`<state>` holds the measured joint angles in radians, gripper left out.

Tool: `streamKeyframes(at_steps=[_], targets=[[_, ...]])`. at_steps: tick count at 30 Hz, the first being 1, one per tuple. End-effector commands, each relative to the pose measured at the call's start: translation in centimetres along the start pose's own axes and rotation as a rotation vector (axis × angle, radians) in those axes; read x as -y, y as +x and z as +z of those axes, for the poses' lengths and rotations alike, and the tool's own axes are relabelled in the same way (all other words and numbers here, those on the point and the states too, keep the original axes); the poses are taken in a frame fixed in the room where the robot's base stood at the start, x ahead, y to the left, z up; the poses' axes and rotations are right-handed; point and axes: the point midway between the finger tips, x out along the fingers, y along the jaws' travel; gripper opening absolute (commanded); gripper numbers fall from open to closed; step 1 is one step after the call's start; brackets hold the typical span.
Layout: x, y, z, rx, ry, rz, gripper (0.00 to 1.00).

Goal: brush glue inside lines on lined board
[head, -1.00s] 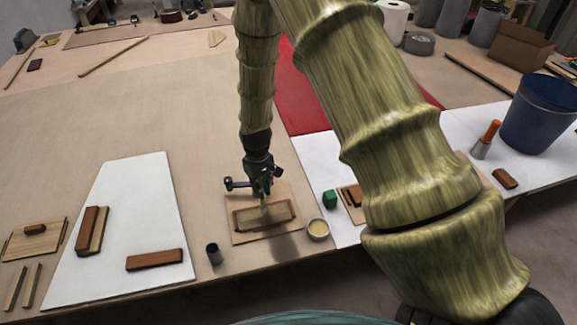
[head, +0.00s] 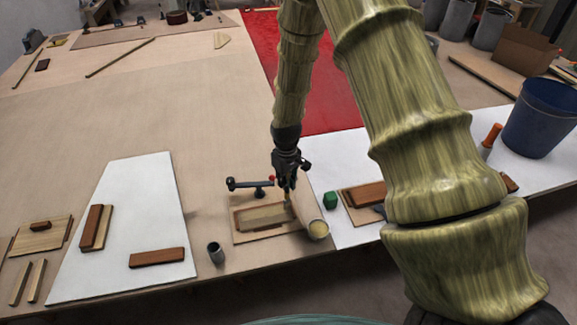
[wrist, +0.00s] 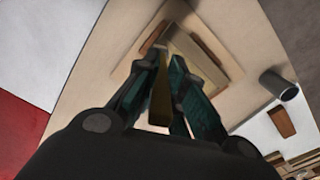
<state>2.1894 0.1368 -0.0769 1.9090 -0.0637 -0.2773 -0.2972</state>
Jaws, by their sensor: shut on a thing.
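The board (head: 240,237) lies near the table's front edge in the head view, with wooden strips and a pale middle on it; it also shows in the wrist view (wrist: 235,62). I cannot make out drawn lines or glue on it. My gripper (head: 288,186) is shut on a slim tan brush (wrist: 160,95), held steeply between the fingers. The brush's lower end is near the board's right edge, left of and behind a small round pot of pale yellow glue (head: 318,230). Whether the brush tip touches anything, I cannot tell.
A black clamp (head: 250,185) stands at the board's back edge. A white panel (head: 120,220) bears brown blocks. A blue bucket (head: 540,115) stands far right.

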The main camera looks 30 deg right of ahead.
Motion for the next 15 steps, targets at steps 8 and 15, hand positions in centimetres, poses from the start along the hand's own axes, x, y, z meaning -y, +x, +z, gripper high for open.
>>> streamKeyframes(at_steps=[8, 15], targets=[[-0.1, -3.5, -0.1, -0.004, 0.001, 0.001, 0.0], [0.1, -5.7, -0.3, -0.005, -0.001, 0.001, 0.0]])
